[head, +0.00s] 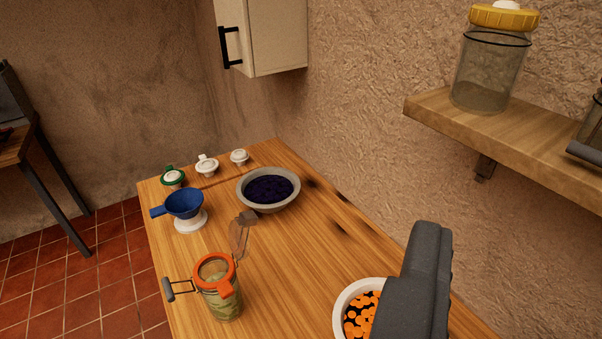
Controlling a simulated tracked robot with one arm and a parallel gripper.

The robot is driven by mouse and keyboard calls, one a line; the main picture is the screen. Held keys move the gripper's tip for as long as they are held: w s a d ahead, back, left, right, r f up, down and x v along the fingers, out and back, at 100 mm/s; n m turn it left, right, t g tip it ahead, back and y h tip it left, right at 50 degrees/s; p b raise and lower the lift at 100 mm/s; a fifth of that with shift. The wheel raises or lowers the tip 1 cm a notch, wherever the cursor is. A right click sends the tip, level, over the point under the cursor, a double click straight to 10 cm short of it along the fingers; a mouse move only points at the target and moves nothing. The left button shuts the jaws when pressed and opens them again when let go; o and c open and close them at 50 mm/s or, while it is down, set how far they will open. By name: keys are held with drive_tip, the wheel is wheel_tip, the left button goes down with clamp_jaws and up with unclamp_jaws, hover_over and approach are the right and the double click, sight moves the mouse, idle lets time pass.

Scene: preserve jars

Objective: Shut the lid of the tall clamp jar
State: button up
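A glass clamp jar (224,305) with pale green contents stands upright on the wooden table, at the lower left of the head view. An orange ring (201,267) circles its mouth, with a tab at the front. Its clear lid (238,240) stands raised, tilted up behind the mouth, with a grey knob (248,217) at its top. A wire clamp with a grey grip (168,289) sticks out to the left. My gripper (424,275) is the dark grey shape at the lower right, away from the jar. Its fingertips cannot be made out.
A white bowl of orange slices (342,304) is partly behind my gripper. A bowl of dark contents (268,206), a blue funnel (184,204) and several small stoppers (207,167) are farther back. A yellow-lidded jar (490,75) stands on the shelf (440,104); another is cut off at right.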

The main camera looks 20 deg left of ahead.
drive_tip(key=w+f+n+t+p, duration=0.1)
drive_tip(key=w+p, duration=0.2)
drive_tip(key=w, duration=0.9)
drive_tip(key=w+a+f+n+y+p, duration=0.35)
drive_tip(key=w+f+y, duration=0.25)
drive_tip(key=w+f, duration=0.3)
drive_tip(key=n+g+y+p, duration=0.3)
drive_tip(key=g+y+p, duration=0.4)
drive_tip(key=y, duration=0.3)
approach(253, 220)
drive_tip(key=p+x, duration=0.1)
drive_tip(key=x, duration=1)
drive_tip(key=shift+w+a, duration=0.15)
